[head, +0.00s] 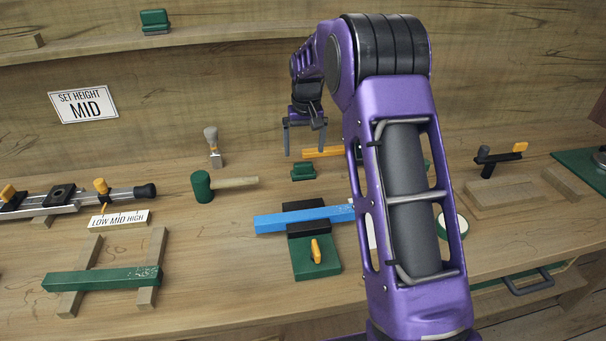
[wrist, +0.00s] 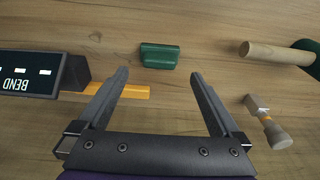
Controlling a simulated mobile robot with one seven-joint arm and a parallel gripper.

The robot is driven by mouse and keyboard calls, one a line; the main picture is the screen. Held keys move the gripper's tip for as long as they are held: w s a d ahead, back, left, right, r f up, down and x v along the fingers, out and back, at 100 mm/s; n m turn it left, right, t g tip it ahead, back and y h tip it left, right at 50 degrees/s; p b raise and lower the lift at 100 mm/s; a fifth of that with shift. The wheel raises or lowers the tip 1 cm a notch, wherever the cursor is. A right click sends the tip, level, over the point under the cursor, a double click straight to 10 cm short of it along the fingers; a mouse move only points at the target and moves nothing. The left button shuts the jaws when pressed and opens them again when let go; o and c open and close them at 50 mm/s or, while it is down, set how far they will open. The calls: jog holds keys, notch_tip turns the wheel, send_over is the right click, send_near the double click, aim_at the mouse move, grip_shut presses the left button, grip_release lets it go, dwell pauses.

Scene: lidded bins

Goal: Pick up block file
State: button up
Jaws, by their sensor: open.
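A small dark green block (head: 303,171), which looks like the block file, lies on the bench near the back. In the wrist view the green block (wrist: 160,56) sits just beyond my fingertips, roughly centred between them. My gripper (head: 305,148) is open and empty, above the bench and the block, pointing down. A similar green block (head: 154,21) stands on the upper shelf. I cannot tell the exact height of my fingers above the bench.
A green mallet (head: 202,187) and a brush (head: 213,147) are left of the block. An orange bar (wrist: 135,91) and a box marked BEND (wrist: 40,75) are on its other side. A blue bar (head: 295,218) lies in front. My arm hides part of the bench.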

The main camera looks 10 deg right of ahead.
aim_at(303, 163)
jog(key=f, duration=0.2)
jog(key=w+f, duration=0.1)
jog(key=f, duration=0.2)
jog(key=f+b, duration=0.1)
jog(key=f, duration=0.2)
jog(key=shift+w+f, duration=0.25)
jog(key=shift+w, duration=0.15)
jog(key=c, duration=1.2)
jog(key=shift+o, duration=0.2)
notch_tip(303, 163, up, 10)
jog(key=shift+r+p, duration=0.1)
jog(key=shift+p, duration=0.65)
